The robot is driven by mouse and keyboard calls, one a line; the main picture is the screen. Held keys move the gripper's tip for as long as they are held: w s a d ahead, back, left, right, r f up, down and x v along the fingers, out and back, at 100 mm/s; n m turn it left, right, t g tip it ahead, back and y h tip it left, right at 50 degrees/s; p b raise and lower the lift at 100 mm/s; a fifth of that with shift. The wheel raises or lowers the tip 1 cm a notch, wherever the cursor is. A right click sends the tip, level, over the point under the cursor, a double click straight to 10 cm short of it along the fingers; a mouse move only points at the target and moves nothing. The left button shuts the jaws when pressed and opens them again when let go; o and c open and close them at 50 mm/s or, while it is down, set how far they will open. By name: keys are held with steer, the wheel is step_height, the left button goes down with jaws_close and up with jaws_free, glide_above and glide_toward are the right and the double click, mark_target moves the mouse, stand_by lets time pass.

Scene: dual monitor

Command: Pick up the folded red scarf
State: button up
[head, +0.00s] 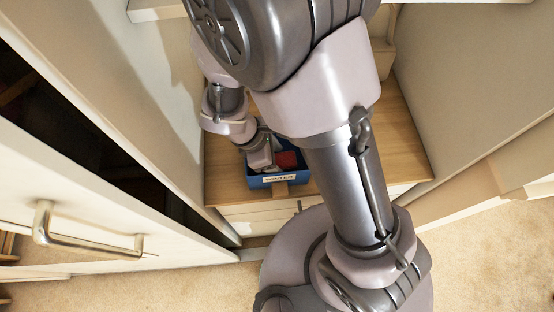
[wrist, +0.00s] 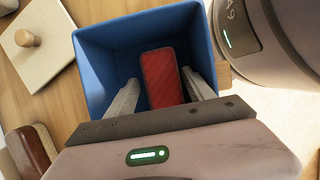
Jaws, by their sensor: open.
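The folded red scarf (wrist: 161,78) lies inside a blue bin (wrist: 92,66) in the wrist view. It is a narrow red block with its long side pointing towards my gripper. My gripper (wrist: 160,88) reaches into the bin with its fingers apart, one on each side of the scarf's near part. A gap shows between the left finger and the scarf; the right finger is closer to it. In the head view, the scarf (head: 287,160) shows as a red patch in the blue bin (head: 294,178), beside my gripper (head: 262,167). The scarf's underside is hidden.
The bin stands on a wooden surface (head: 394,150) in a recess between pale walls. A label is on its front. A pale board with a round knob (wrist: 28,39) and a dark reddish-brown object (wrist: 28,150) lie left of the bin. A cabinet door handle (head: 85,240) is at lower left.

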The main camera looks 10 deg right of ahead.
steer(key=shift+f, duration=0.15)
steer(key=c, duration=1.1)
